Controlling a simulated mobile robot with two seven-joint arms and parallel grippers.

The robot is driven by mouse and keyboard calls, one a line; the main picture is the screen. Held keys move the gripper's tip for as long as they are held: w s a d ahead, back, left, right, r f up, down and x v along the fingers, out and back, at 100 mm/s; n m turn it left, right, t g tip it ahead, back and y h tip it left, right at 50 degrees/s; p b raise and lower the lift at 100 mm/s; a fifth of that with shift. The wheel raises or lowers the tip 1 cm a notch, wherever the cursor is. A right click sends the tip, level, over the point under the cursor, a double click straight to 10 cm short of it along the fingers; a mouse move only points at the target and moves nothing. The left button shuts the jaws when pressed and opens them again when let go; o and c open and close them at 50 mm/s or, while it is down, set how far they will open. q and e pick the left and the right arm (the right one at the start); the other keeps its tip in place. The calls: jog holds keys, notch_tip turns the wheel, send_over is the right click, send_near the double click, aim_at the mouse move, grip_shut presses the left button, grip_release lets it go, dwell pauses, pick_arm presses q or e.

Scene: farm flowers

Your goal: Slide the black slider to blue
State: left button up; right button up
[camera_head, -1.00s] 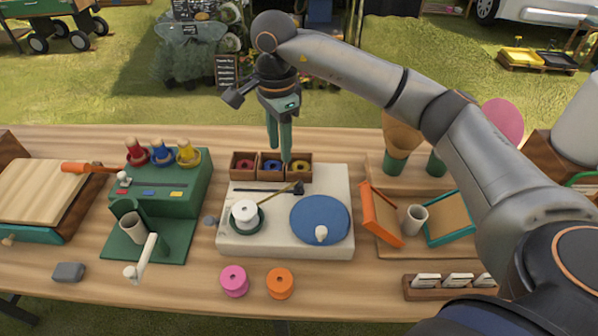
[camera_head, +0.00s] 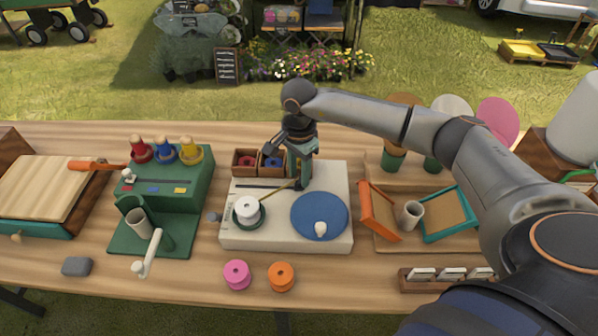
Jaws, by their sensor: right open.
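The cream board (camera_head: 285,236) has a black slot (camera_head: 255,186) along its far side. The black slider sits at the slot's right end, by the yellow compartment, and is mostly hidden by my right gripper. Behind the slot is a row of wooden boxes: the red one (camera_head: 245,162) at left, the blue one (camera_head: 271,163) in the middle, and the yellow one at right, largely covered by my gripper. My right gripper (camera_head: 302,183) is open and points down with its green fingers at the slider; I cannot tell whether they touch it. My left gripper is not in view.
A blue disc (camera_head: 319,214) with a white knob and a white spool (camera_head: 246,209) stand on the board. A green station (camera_head: 170,190) is to the left. An orange-framed panel (camera_head: 379,211) is to the right. Pink (camera_head: 237,275) and orange (camera_head: 281,277) spools lie in front.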

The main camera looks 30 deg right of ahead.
jog(key=shift+f, duration=0.45)
jog(key=shift+c, duration=0.2)
grip_shut()
dwell(0.9)
